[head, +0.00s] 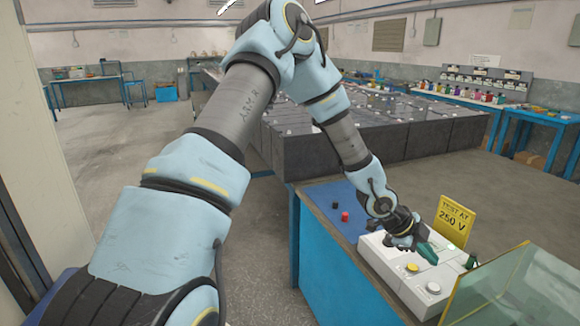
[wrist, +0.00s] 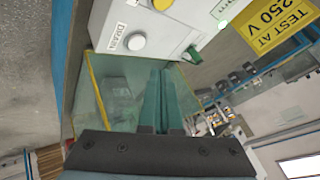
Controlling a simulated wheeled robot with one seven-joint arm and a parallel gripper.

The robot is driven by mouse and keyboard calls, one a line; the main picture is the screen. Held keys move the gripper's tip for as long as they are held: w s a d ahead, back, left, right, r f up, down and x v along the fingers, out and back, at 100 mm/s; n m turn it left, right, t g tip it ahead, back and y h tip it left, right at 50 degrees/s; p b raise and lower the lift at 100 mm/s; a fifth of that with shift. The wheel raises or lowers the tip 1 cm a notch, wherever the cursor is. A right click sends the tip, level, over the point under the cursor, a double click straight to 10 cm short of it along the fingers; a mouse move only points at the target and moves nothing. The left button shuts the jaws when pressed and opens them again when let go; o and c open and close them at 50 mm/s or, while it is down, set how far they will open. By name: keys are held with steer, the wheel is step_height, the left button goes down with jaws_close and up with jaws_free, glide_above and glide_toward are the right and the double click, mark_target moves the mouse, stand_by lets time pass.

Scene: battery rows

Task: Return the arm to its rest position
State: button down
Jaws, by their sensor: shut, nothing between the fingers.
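My arm reaches out from the lower left of the head view, bends at the top and comes down to the blue workbench. My gripper (head: 428,252) is just above or beside a white tester box (head: 440,283); I cannot tell whether it touches it. Its green fingers are together and empty in the wrist view (wrist: 163,102). The box carries a yellow button and a white button, which also show in the wrist view, where the box (wrist: 145,25) is at the top.
A yellow "TEST AT 250 V" sign (head: 455,220) stands behind the box. A tinted clear guard (head: 490,285) stands at the right. Black and red terminals (head: 345,216) are on the blue mat. Rows of dark batteries (head: 420,140) lie behind. Open floor (head: 255,240) is left of the bench.

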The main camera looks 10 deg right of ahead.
steer(key=w+a+r+n+t+y, duration=0.15)
steer(key=w+a+n, duration=0.25)
steer(key=a, duration=0.4)
steer(key=w+a+r+n+t+y, duration=0.1)
steer(key=w+a+r+n+y, duration=0.2)
steer(key=a, duration=0.6)
steer(key=w+a+n+t+y, duration=0.1)
steer(key=w+a+n, duration=0.35)
steer(key=a, duration=0.35)
steer(key=s+a+r+n+y, duration=0.1)
steer(key=s+a+r+n, duration=0.1)
steer(key=a+n, duration=0.3)
steer(key=s+a+r+n+y, duration=0.1)
steer(key=s+a+r+n, duration=0.2)
steer(key=a, duration=0.6)
steer(key=s+a+r+n+y, duration=0.1)
steer(key=s+a+r+n, duration=0.2)
steer(key=a+n, duration=0.4)
steer(key=shift+s+a+n+g, duration=0.25)
steer(key=shift+s+n+g, duration=0.15)
steer(key=shift+s, duration=0.2)
steer(key=c, duration=1.6)
jaws_free()
